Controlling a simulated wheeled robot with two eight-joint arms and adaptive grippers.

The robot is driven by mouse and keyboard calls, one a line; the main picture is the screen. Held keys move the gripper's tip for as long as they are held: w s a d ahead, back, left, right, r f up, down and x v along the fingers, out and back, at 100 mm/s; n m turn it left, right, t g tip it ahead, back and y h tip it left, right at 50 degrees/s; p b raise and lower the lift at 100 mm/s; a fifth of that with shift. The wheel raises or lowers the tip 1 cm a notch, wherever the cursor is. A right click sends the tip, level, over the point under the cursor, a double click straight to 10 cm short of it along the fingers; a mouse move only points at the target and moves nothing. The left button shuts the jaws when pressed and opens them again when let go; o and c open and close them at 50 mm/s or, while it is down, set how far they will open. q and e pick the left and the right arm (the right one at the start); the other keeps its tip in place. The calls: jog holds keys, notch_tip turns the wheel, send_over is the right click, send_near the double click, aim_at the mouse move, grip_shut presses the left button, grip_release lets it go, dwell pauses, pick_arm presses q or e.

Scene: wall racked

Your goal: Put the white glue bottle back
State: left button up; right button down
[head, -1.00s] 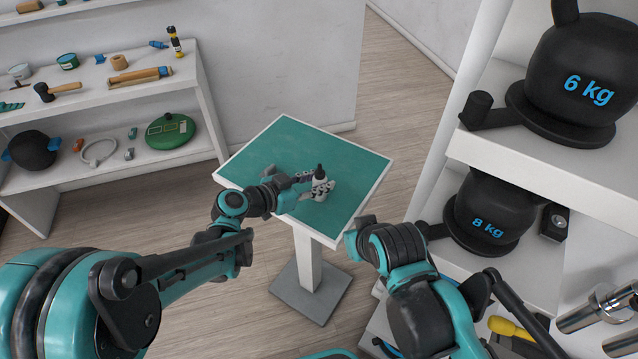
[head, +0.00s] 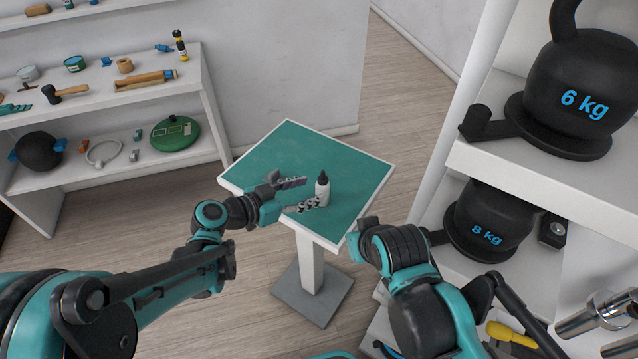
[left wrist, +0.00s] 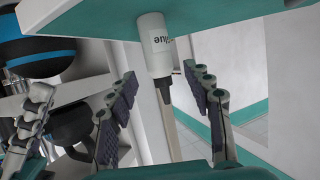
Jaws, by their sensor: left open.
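The white glue bottle (head: 322,190) with a dark tip stands upright on the green top of the small pedestal table (head: 290,147), near its right side. My left gripper (head: 303,194) is open and empty just left of the bottle, its fingers pointing toward it. In the left wrist view the picture is upside down; the bottle (left wrist: 156,45) shows its lettering beyond and between the spread fingers of my left gripper (left wrist: 160,80), apart from them. My right arm reaches in at the table's near right corner; its fingers cannot be made out clearly.
A white shelf (head: 190,90) at the left holds a mallet (head: 62,94), tins, a yellow-black bottle (head: 180,45) and a green round case (head: 175,133). A rack at the right holds a 6 kg kettlebell (head: 580,100) and an 8 kg kettlebell (head: 487,228). The table's far part is clear.

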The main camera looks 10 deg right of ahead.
pick_arm(q)
jog(key=s+a+n+y, duration=0.4)
jog(key=s+a, duration=0.1)
jog(key=a, duration=0.4)
jog(key=s+a+n+t+y+p, duration=0.1)
jog(key=s+a+n+y, duration=0.3)
jog(key=a, duration=0.5)
jog(key=s+a+r+n+y, duration=0.1)
jog(key=s+a+n+y, duration=0.3)
jog(key=a, duration=0.6)
jog(key=shift+s+n+t+y, duration=0.35)
jog(key=shift+s+n, duration=0.25)
jog(key=shift+s, duration=0.3)
jog(key=shift+d+r, duration=0.1)
